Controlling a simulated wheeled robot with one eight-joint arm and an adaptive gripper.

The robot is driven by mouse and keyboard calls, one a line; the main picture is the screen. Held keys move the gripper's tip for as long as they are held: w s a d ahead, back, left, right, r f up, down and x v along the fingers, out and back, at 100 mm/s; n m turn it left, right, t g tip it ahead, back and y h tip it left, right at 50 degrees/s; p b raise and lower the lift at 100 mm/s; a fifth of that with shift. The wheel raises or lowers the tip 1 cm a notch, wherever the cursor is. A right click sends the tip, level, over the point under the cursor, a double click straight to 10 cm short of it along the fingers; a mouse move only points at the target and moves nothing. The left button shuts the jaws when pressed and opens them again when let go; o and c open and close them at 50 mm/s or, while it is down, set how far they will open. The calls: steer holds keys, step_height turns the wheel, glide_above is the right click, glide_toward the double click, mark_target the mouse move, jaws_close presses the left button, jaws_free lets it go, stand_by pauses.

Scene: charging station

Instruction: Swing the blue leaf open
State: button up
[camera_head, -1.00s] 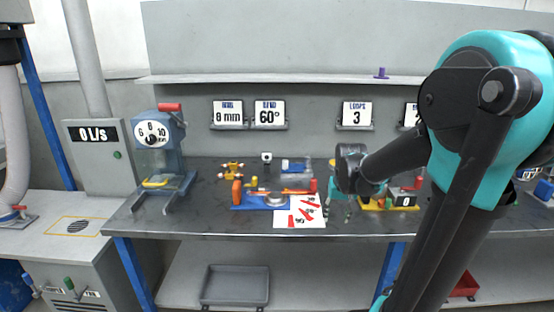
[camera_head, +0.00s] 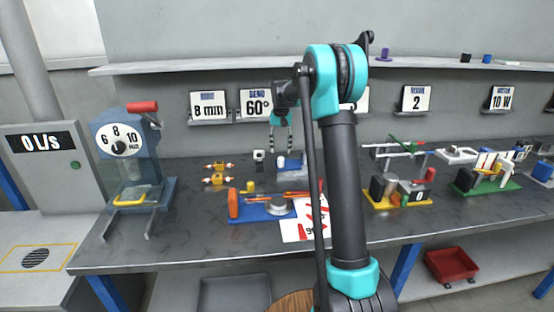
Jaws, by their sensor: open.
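My gripper (camera_head: 281,148) hangs with its fingers pointing down, open and empty, above the back of the grey workbench (camera_head: 190,235). A small blue piece (camera_head: 291,163) lies on the bench just below and beside the fingertips, with a small white upright piece next to it. In front is a blue base plate (camera_head: 248,213) with an orange block (camera_head: 233,204), a grey disc and orange rods. I cannot tell which blue part is the leaf. My arm hides the right end of the blue base and part of the paper sheet.
A blue press (camera_head: 133,170) with a red handle stands at the bench's left end. A yellow-based fixture (camera_head: 391,201) and a green-based fixture (camera_head: 480,183) stand to the right. A shelf (camera_head: 220,66) runs along the wall. A red tray (camera_head: 452,265) is below.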

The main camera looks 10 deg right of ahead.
mark_target(281, 157)
step_height(281, 157, down, 7)
steer(key=shift+r, duration=0.15)
steer(key=shift+c, duration=0.3)
steer(key=shift+s, duration=0.1)
jaws_close()
